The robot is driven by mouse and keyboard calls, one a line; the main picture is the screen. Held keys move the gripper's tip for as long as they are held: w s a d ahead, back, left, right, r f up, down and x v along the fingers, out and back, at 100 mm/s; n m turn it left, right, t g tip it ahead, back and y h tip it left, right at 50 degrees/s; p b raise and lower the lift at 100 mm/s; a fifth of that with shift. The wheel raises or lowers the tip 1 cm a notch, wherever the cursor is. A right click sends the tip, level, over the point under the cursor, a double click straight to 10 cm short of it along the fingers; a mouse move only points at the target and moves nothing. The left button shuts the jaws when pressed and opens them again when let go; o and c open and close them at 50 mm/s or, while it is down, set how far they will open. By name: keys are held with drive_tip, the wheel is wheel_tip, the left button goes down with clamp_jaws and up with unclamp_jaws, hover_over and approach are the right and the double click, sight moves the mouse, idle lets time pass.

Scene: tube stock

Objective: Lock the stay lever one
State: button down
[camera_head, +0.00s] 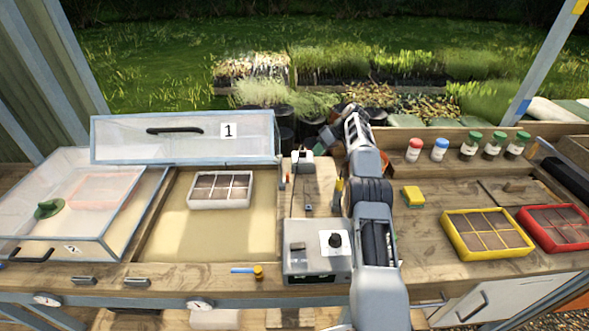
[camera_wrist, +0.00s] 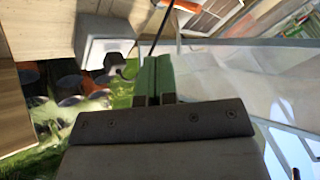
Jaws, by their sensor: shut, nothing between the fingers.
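My gripper (camera_wrist: 155,78) has green fingertips that are together and empty, near the panel's edge.
A grey and white box with a cord (camera_head: 302,161) stands right of the lid. A control box with a black knob (camera_head: 318,262) is in front. A closed clear frame marked 2 (camera_head: 72,225) is at left. Yellow (camera_head: 487,250) and red (camera_head: 556,246) trays lie at right.

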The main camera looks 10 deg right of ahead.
drive_tip(key=p, duration=0.1)
approach(288, 178)
drive_tip(key=w+f, duration=0.3)
drive_tip(key=f, duration=0.1)
drive_tip(key=shift+s+a+f+p, duration=0.15)
drive_tip(key=shift+a+p, duration=0.1)
drive_tip(key=shift+a, duration=0.3)
drive_tip(key=shift+s+a+f+p, duration=0.15)
drive_tip(key=shift+a+p, duration=0.1)
drive_tip(key=shift+a, duration=0.3)
drive_tip(key=shift+s+a+f+p, duration=0.15)
drive_tip(key=shift+a+p, duration=0.1)
drive_tip(key=shift+a, duration=0.3)
